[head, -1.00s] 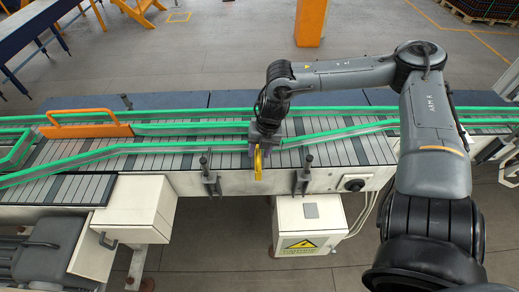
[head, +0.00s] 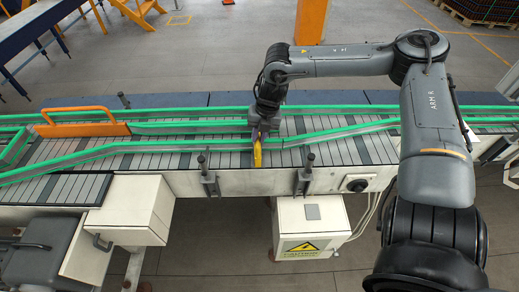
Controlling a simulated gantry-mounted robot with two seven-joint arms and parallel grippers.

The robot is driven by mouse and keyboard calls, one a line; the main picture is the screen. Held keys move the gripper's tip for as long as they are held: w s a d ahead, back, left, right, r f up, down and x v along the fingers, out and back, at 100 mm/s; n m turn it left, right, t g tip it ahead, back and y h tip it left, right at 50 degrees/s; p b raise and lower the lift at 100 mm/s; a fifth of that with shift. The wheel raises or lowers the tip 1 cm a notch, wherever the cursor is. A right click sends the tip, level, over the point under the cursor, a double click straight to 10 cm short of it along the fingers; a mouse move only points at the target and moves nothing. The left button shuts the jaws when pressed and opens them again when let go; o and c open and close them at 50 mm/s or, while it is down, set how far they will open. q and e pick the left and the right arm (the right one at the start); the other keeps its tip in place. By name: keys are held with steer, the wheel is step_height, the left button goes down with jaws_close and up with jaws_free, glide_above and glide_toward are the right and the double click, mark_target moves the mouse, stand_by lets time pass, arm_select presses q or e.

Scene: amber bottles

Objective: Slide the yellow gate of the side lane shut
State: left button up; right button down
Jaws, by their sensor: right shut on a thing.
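The yellow gate (head: 257,155) is a narrow upright piece at the front green guide rail of the conveyor, in the middle of the head view. My right gripper (head: 257,137) comes down on it from above and is shut on its upper part. The fingers partly hide the gate's top. The gate stands across the line of the front rail, with its lower end near the conveyor's front edge. My left gripper is not in view.
Green guide rails (head: 100,152) run along the slatted conveyor (head: 215,160). An orange handle-like bar (head: 85,123) stands on the left part. Rail posts with clamps (head: 207,175) rise from the front edge. A white box with a warning label (head: 311,225) hangs below.

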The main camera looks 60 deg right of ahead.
steer(key=shift+w+d+f, duration=0.15)
steer(key=shift+w+d, duration=0.1)
steer(key=shift+d, duration=0.3)
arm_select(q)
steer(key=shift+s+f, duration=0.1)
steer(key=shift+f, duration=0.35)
arm_select(e)
steer(key=c, duration=1.1)
jaws_free()
steer(key=shift+w+d, duration=0.1)
steer(key=shift+r, duration=0.2)
steer(key=shift+r, duration=0.55)
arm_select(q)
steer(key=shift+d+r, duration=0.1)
arm_select(e)
step_height(320, 180, up, 9)
steer(key=s, duration=0.2)
steer(key=shift+d+r, duration=0.15)
steer(key=shift+d, duration=0.25)
